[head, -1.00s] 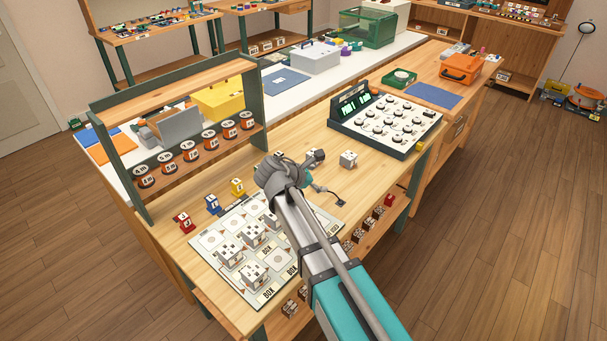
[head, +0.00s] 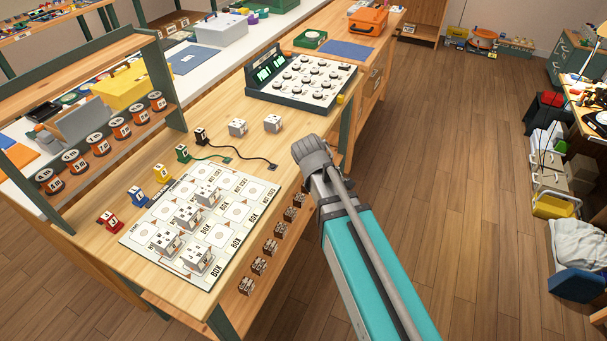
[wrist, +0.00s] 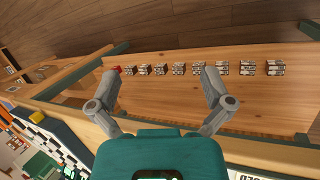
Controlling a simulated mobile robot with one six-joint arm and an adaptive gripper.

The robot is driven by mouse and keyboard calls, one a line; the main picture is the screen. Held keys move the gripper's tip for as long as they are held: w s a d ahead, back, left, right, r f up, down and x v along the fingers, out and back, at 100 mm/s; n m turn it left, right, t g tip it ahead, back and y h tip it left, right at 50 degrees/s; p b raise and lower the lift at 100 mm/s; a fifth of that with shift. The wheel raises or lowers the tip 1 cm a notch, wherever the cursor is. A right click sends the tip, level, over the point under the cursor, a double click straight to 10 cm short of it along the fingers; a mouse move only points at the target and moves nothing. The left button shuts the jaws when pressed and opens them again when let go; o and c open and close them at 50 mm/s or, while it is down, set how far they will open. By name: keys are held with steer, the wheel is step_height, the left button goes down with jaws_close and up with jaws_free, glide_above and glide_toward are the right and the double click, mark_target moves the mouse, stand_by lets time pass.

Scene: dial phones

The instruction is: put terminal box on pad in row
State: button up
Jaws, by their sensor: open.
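A white pad (head: 237,177) with printed squares lies on the wooden bench in the head view. Several white terminal boxes stand on it, among them one at its front corner (head: 197,258) and one in its middle (head: 187,214). Two loose white boxes, a left one (head: 237,127) and a right one (head: 272,123), stand on the bench behind the pad. My gripper (wrist: 161,76) is open and empty in the wrist view, over the shelf under the bench. In the head view my wrist is right of the bench's front edge and hides the fingers.
Several small brown-and-white blocks (wrist: 190,69) stand in a row on the lower shelf (wrist: 170,100). Coloured jack blocks, such as a red one (head: 110,221), line the pad's left side. A black cable (head: 240,158) lies behind the pad. A dial console (head: 303,80) stands farther back. Open floor lies right.

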steer(key=s+d+f+m+g+y+b, duration=0.2)
steer(key=s+d+f+m+y+b, duration=0.1)
steer(key=s+d+m, duration=0.5)
steer(key=shift+d+f+m+g+y, duration=0.3)
steer(key=shift+d+f+m+y, duration=0.4)
steer(key=shift+d+f+m, duration=0.85)
steer(key=shift+d+r, duration=0.25)
steer(key=shift+r, duration=0.2)
